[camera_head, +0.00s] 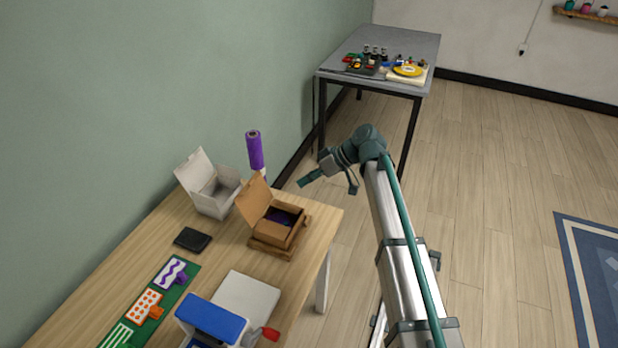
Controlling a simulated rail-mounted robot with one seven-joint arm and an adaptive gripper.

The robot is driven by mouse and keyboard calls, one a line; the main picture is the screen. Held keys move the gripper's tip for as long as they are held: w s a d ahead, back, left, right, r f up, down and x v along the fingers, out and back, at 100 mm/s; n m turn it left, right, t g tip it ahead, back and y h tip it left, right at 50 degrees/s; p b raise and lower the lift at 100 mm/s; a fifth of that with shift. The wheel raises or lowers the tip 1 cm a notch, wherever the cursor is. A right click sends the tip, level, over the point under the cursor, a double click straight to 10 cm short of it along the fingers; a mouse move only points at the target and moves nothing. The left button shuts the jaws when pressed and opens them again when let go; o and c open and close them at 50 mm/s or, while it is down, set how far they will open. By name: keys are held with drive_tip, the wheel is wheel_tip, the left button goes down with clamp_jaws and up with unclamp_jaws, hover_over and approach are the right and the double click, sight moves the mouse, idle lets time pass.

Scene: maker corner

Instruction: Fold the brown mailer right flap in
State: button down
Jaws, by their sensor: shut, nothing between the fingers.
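The brown mailer (278,240) is an open cardboard box near the far right corner of the wooden table. Its large lid (253,199) stands up and leans back to the left. Something dark purple lies inside it. The mailer sits on a brown wooden tray (259,246). Its side flaps are too small to make out clearly. My gripper (302,184) is shut and empty. It is in the air to the upper right of the mailer, apart from it, with its fingers pointing left.
A white open box (216,202) and a purple roll (255,150) stand behind the mailer. A black wallet-like item (193,239), a green mat (187,285) and a blue-and-white device (212,318) are nearer on the table. A grey table (408,49) stands beyond.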

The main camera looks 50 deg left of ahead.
sight(279, 207)
drive_tip(key=p+x, duration=0.2)
drive_tip(key=x, duration=0.4)
drive_tip(key=shift+s+a+f, duration=0.1)
drive_tip(key=shift+s+a, duration=0.15)
drive_tip(key=shift+s, duration=0.1)
drive_tip(key=shift+s+d+f+p, duration=0.15)
drive_tip(key=shift+d+f+p, duration=0.05)
drive_tip(key=shift+f, duration=0.35)
drive_tip(key=shift+s+d+f+p, duration=0.15)
drive_tip(key=shift+s+f+p, duration=0.05)
drive_tip(key=shift+f, duration=0.35)
drive_tip(key=shift+s+d+f, duration=0.1)
drive_tip(key=shift+s+f, duration=0.1)
drive_tip(key=shift+f, duration=0.55)
drive_tip(key=shift+f, duration=0.1)
